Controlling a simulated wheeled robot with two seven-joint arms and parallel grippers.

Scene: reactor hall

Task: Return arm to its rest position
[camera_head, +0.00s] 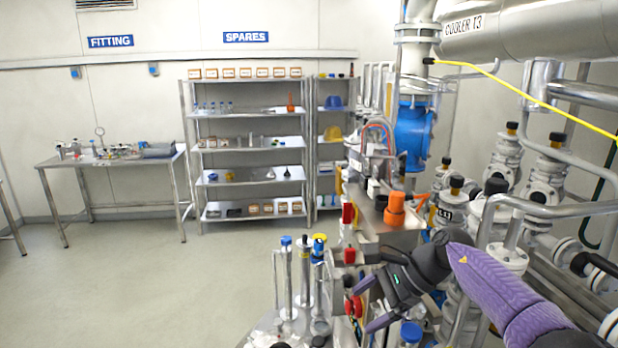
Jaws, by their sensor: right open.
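My right arm (505,290), purple with a black wrist, comes in from the lower right of the head view. Its right gripper (368,306) points left and a little down, with its two purple-tipped fingers apart and nothing visible between them. It is in front of the equipment stand with red knobs and to the right of several upright metal tubes with coloured caps (304,250). I cannot tell whether the fingers touch anything behind them. My left gripper is not in view.
Pipes and valves (547,180) crowd the right side close to my arm. An orange fitting (395,208) and a blue valve body (413,135) are beyond the gripper. A metal shelf (248,182) and a workbench (110,162) stand at the back. The left floor (150,290) is clear.

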